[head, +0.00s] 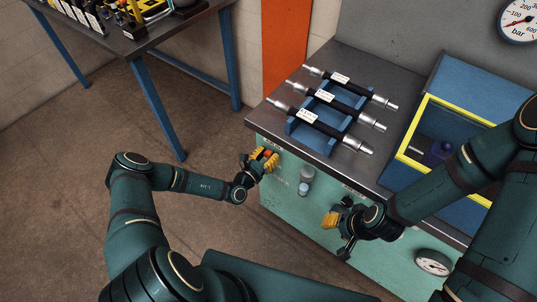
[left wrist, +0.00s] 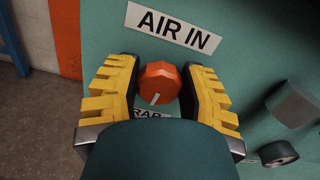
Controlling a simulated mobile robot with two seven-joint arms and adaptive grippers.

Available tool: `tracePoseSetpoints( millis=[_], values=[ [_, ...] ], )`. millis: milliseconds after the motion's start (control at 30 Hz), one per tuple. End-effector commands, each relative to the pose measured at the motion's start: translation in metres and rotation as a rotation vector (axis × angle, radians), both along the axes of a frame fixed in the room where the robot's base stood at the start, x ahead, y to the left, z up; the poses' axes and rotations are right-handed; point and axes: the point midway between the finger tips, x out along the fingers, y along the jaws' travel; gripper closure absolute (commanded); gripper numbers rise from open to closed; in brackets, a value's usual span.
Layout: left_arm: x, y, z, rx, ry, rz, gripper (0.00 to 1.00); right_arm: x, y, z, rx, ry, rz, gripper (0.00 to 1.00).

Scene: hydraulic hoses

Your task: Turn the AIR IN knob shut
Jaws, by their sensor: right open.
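The orange AIR IN knob (left wrist: 160,82) sits on the green panel under the AIR IN label (left wrist: 174,22) in the left wrist view. A white mark on the knob points down and slightly left. My left gripper (head: 266,159) is at the panel, its yellow fingers on both sides of the knob. The pads sit close against the knob's sides and look shut on it. In the left wrist view this gripper (left wrist: 160,85) hides part of a lower label. My right gripper (head: 329,221) is open and empty in front of the panel, further right.
Hoses (head: 335,100) lie on a blue rack on the bench top. A blue bin with a yellow rim (head: 458,104) stands to the right. A grey cylindrical fitting (head: 307,174) sticks out of the panel between my grippers. A gauge (head: 433,262) is lower right.

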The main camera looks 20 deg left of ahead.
Motion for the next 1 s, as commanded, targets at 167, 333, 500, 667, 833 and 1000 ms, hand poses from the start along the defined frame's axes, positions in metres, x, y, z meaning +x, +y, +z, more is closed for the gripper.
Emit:
tracePoseSetpoints(
  millis=[167,333,500,667,833,1000],
  values=[
    [0.0003,-0.0003,0.0004,-0.001,-0.001,-0.001,0.94,0.0001,-0.0001,0.0001,0.0,0.0,0.0,0.53],
    [0.0006,-0.0001,0.0015,-0.063,0.022,0.0,0.94,0.0015,-0.0003,0.0051,0.0,-0.003,-0.002,0.53],
    [0.0009,0.0002,0.0007,-0.095,0.034,0.0,0.94,0.0022,-0.0004,0.0059,-0.001,-0.005,-0.004,0.53],
    [0.001,0.0002,0.0005,-0.096,0.033,0.0,0.94,0.0021,-0.0004,0.0056,-0.001,-0.005,-0.004,0.53],
    [0.0009,0.0002,0.0004,-0.096,0.033,0.0,0.26,0.0021,-0.0004,0.0056,-0.001,-0.005,-0.004,0.53],
    [0.0008,0.0003,0.0002,-0.095,0.034,0.0,0.26,0.002,-0.0003,0.0056,-0.001,-0.004,-0.004,0.53]
  ],
)
